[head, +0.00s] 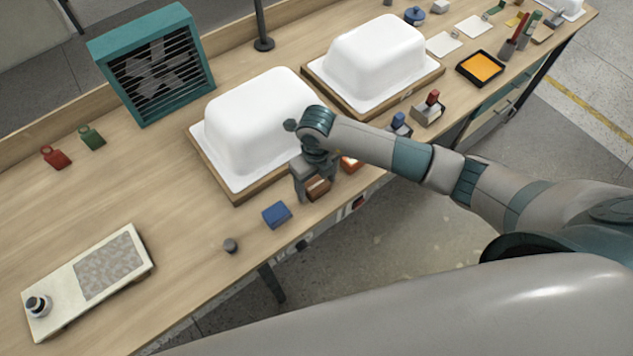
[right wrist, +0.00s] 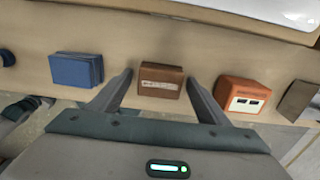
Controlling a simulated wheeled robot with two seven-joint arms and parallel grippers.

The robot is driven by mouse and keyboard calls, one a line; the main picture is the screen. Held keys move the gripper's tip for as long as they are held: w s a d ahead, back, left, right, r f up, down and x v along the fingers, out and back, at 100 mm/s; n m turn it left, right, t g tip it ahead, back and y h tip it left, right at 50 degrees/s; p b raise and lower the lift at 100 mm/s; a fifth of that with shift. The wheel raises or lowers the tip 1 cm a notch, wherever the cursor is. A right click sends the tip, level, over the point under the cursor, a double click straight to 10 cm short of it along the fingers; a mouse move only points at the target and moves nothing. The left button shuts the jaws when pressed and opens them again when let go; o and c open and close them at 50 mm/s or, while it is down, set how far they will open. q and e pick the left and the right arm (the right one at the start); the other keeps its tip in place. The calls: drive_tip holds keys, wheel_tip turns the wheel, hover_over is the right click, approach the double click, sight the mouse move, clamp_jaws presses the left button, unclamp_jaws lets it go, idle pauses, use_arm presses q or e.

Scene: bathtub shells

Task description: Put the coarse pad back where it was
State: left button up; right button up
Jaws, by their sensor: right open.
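A brown block-shaped pad (head: 318,187) with a pale label lies at the front edge of the bench; the label is too small to read. It also shows in the right wrist view (right wrist: 160,82). My right gripper (head: 315,190) is open around it, with a gap on each side between finger and pad. An orange pad (right wrist: 242,94) with a white label lies to its right, and a blue pad (right wrist: 76,70) to its left. I cannot tell from the labels which pad is the coarse one. My left gripper is not in view.
Two white tub shells (head: 255,120) (head: 375,60) on wooden boards stand behind the pads. A small holder (head: 428,112) with a red piece stands farther right. A dark round knob (head: 230,246) and a pale panel (head: 90,280) lie left. The bench between panel and shell is clear.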

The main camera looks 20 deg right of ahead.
sight(317, 184)
wheel_tip(317, 184, up, 12)
drive_tip(key=b, duration=0.4)
